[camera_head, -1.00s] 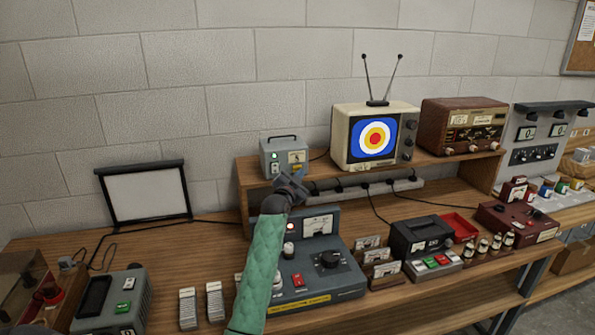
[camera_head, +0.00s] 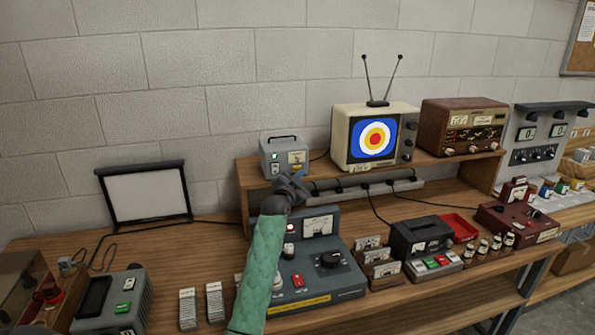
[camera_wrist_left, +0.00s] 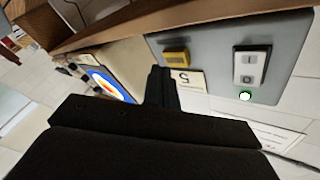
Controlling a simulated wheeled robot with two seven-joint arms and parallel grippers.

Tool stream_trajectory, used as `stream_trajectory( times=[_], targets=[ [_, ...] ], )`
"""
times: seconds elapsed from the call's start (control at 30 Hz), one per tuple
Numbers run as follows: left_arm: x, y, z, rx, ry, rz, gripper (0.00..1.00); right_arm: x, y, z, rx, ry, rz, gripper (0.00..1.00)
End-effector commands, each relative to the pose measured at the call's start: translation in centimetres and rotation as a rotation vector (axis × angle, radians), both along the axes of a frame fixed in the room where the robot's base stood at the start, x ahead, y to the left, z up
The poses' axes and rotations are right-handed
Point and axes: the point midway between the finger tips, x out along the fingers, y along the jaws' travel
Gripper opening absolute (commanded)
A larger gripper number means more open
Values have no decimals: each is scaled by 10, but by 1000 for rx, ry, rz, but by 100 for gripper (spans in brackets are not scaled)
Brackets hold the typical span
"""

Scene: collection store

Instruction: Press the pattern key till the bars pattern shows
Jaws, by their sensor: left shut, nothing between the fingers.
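The small grey box with a handle (camera_head: 284,148) stands on the raised shelf, with a lit green lamp. In the left wrist view its face (camera_wrist_left: 212,38) shows a yellow key (camera_wrist_left: 176,57), a white rocker switch (camera_wrist_left: 251,67) and a numbered label. The old television (camera_head: 341,118) beside it shows concentric rings in red, yellow and white on blue. My left gripper (camera_head: 297,180) is shut and empty just in front of the box's lower part. Its fingertips (camera_wrist_left: 160,72) appear close beside the yellow key; I cannot tell whether they touch. My right gripper is not in view.
A grey console (camera_head: 345,275) sits below my left arm on the bench. A brown radio (camera_head: 440,120) stands right of the television. A framed white screen (camera_head: 146,195) stands at left.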

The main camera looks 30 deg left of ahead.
Motion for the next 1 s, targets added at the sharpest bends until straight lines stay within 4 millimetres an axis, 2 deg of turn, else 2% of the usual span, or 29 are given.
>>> stream_trajectory(
  times=[1.0],
  targets=[
    [4, 5, 0, 1, 0, 0, 0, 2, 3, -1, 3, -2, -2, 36]
  ],
)
